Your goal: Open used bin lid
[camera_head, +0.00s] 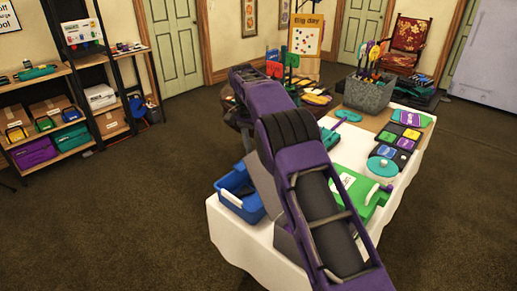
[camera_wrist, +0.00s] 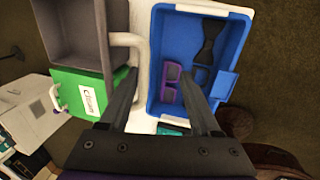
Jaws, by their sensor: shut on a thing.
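A grey bin (camera_wrist: 72,30) stands at the upper left of the wrist view, and I see into its dark inside. A white C-shaped handle (camera_wrist: 128,40) stands at its right side. My arm hides the gripper in the head view. No "Used" label is readable.
The white-covered table (camera_head: 258,262) holds several other props. Open carpet lies left of it.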

